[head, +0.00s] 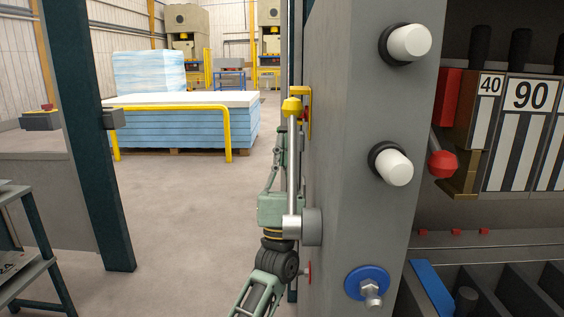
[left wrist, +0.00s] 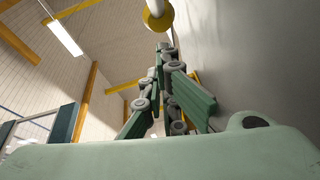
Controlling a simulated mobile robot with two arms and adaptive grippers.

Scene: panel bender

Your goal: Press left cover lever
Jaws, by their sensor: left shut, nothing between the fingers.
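The left cover lever is a pale rod (head: 291,160) with a yellow knob (head: 291,105) on top. It stands upright beside the left edge of the grey machine post, on a round grey pivot (head: 312,226). My left gripper (head: 282,135) points upward behind the rod, which partly hides it. In the left wrist view its fingers (left wrist: 164,52) are shut and empty. The knob (left wrist: 158,16) shows above the fingertips there. I cannot tell whether the fingers touch the lever. My right gripper is in neither view.
The grey machine post (head: 350,130) stands close on the right, with white knobs (head: 408,43) and a blue-flanged bolt (head: 368,285). A yellow bracket (head: 305,93) is behind the lever knob. A dark green post (head: 88,130) stands left; open floor (head: 180,220) lies between.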

